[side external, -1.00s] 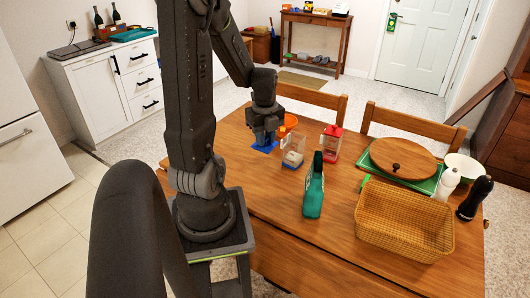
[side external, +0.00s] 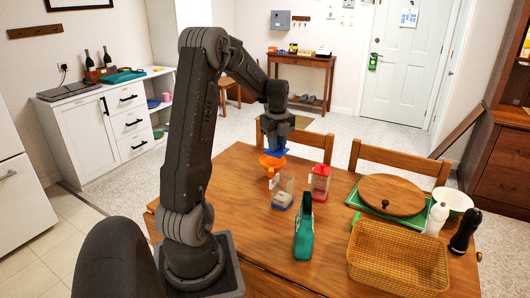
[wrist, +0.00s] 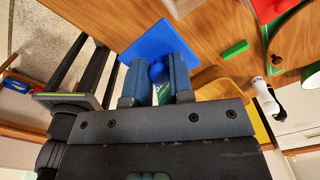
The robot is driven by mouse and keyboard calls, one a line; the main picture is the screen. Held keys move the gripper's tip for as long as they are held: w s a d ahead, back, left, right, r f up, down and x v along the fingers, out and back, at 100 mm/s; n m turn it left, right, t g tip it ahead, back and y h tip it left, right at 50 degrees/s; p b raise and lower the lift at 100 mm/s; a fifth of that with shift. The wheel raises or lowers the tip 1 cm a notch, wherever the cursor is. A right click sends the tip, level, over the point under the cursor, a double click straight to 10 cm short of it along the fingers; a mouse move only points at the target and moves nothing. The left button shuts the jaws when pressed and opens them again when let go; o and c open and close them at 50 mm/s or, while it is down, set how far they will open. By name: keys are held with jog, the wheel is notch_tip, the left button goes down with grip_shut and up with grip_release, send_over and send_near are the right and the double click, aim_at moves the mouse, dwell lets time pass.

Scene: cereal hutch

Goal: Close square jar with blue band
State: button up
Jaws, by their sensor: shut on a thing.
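My gripper (side external: 276,138) is shut on a square blue lid (side external: 276,152) and holds it in the air above the table. In the wrist view the lid (wrist: 160,38) is just beyond my two fingertips (wrist: 155,88), its knob between them. The clear square jar with the blue band (side external: 283,193) stands upright on the table with its top uncovered and pale contents low inside. The lid is above it and a little to the left in the side view, clearly apart from it.
An orange funnel-like piece (side external: 272,163) is just below the lid. A wicker basket (side external: 398,258) and a round wooden lid (side external: 392,194) occupy the table's right.

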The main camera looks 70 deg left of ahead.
jog(key=w+a+f, duration=0.2)
jog(key=w+f, duration=0.1)
jog(key=f, duration=0.8)
jog(key=shift+w+a+f, duration=0.15)
jog(key=shift+w+a, duration=0.05)
jog(key=shift+w, duration=0.05)
jog(key=shift+f, duration=0.4)
dwell(2.4)
jog(key=o, duration=1.2)
jog(key=shift+o, duration=0.2)
notch_tip(320, 180, up, 6)
dwell(0.7)
jog(key=shift+c, duration=0.4)
